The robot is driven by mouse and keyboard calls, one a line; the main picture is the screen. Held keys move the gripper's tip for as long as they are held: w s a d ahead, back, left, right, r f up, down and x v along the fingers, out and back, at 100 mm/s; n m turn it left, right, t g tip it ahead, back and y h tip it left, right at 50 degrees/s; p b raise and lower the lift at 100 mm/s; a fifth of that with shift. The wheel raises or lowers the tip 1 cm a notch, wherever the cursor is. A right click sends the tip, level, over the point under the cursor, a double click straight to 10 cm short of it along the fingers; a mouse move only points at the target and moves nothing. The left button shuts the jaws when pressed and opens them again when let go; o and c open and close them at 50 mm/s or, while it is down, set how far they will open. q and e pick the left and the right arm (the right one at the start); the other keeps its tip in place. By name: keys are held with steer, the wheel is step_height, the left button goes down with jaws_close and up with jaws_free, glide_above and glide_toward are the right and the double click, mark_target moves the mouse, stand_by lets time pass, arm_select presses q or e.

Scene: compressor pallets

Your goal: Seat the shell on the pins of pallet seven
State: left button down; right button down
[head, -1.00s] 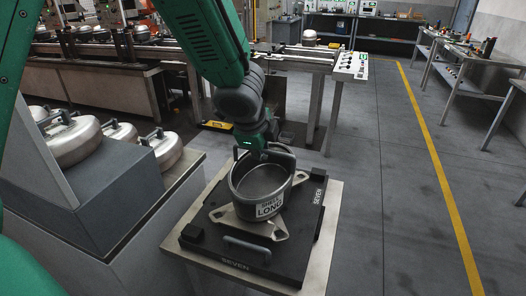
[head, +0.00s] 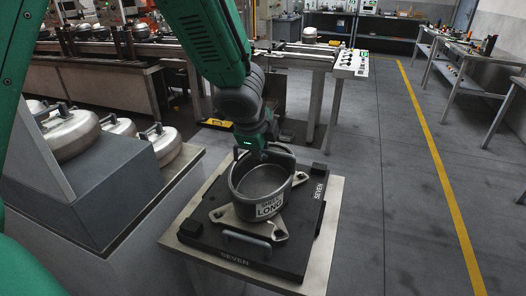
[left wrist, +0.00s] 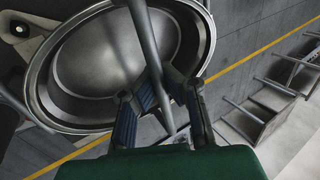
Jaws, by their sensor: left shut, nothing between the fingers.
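The shell (head: 262,184) is a grey, open-topped round pot with a label reading LONG. It stands upright on the black pallet (head: 233,259) marked SEVEN, within a pale plate with holed corners (head: 279,231). The pins are hidden, so I cannot tell how it sits on them. My left gripper (head: 264,156) is at the shell's back rim, shut with nothing gripped. In the left wrist view, my gripper's fingers (left wrist: 157,88) are beside the shell's rim (left wrist: 207,38), and a thin grey bar (left wrist: 148,45) crosses the picture near them. My right gripper is not in view.
The pallet lies on a pale-topped stand (head: 325,220). Several metal domed shells (head: 72,136) rest on a grey block (head: 110,195) at the left. A conveyor bench (head: 300,62) stands behind. Open floor (head: 390,180) with a yellow line lies to the right.

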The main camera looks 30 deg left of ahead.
arm_select(q)
steer(key=shift+w+f+b, duration=0.1)
steer(key=shift+f+b, duration=0.15)
steer(key=shift+b, duration=0.05)
steer(key=c, duration=1.6)
jaws_free()
steer(key=shift+c, duration=0.2)
steer(key=shift+s+d+f, duration=0.1)
steer(key=shift+s, duration=0.1)
steer(key=v, duration=1.2)
